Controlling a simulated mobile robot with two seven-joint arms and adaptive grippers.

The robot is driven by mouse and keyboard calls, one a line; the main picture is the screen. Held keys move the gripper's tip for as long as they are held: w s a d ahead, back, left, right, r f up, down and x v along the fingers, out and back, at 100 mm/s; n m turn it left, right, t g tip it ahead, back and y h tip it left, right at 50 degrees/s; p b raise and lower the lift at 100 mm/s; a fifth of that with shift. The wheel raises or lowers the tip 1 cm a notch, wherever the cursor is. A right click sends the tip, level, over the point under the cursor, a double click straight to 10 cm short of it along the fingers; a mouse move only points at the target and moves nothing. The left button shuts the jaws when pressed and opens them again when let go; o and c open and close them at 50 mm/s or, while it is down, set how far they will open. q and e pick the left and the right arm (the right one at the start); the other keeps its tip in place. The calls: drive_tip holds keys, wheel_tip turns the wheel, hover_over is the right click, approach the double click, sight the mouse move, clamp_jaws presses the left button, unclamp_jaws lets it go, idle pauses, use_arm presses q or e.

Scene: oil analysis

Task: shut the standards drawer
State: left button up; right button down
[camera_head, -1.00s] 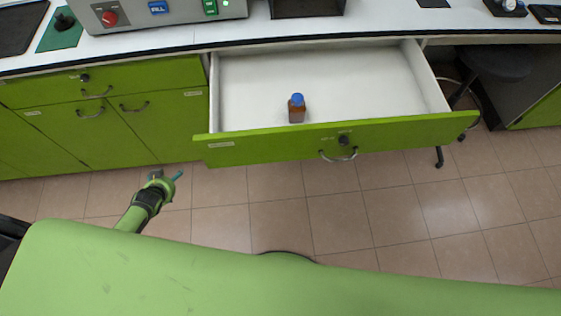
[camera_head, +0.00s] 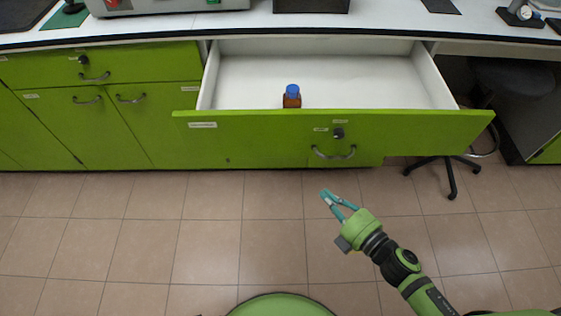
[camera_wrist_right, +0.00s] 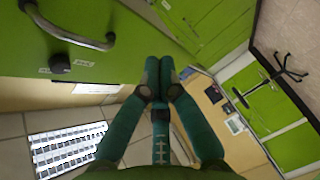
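The standards drawer (camera_head: 230,127) is green-fronted with a white inside and is pulled open under the counter. Its curved metal handle (camera_head: 333,153) is at the middle of the front, below a dark lock. A brown bottle with a blue cap (camera_head: 292,97) stands upright inside, near the front. My right gripper (camera_head: 327,196) is in front of and below the handle, apart from it, with its teal fingers empty. In the right wrist view its fingertips (camera_wrist_right: 159,66) are together, and the handle (camera_wrist_right: 72,36) shows at upper left. My left gripper is out of view.
The white counter (camera_head: 400,22) runs above the drawer, with a machine at the left. Closed green cabinets (camera_head: 75,140) stand left of the drawer. A dark wheeled stool (camera_head: 510,78) stands to its right. The tiled floor in front (camera_head: 200,225) is clear.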

drive_tip(key=s+a+r+n+y, duration=0.2)
drive_tip(key=a+r+n+y, duration=0.15)
drive_tip(key=r, duration=0.25)
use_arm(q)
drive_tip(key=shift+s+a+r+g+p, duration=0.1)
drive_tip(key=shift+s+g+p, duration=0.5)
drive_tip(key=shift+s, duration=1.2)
use_arm(e)
approach(269, 142)
drive_tip(key=shift+n+g, duration=0.3)
drive_tip(key=shift+n, duration=0.15)
drive_tip(key=shift+r+x, duration=0.15)
drive_tip(key=shift+x, duration=1.2)
drive_tip(key=shift+r+x, duration=0.1)
drive_tip(key=shift+x, duration=1.2)
drive_tip(key=shift+w, duration=0.1)
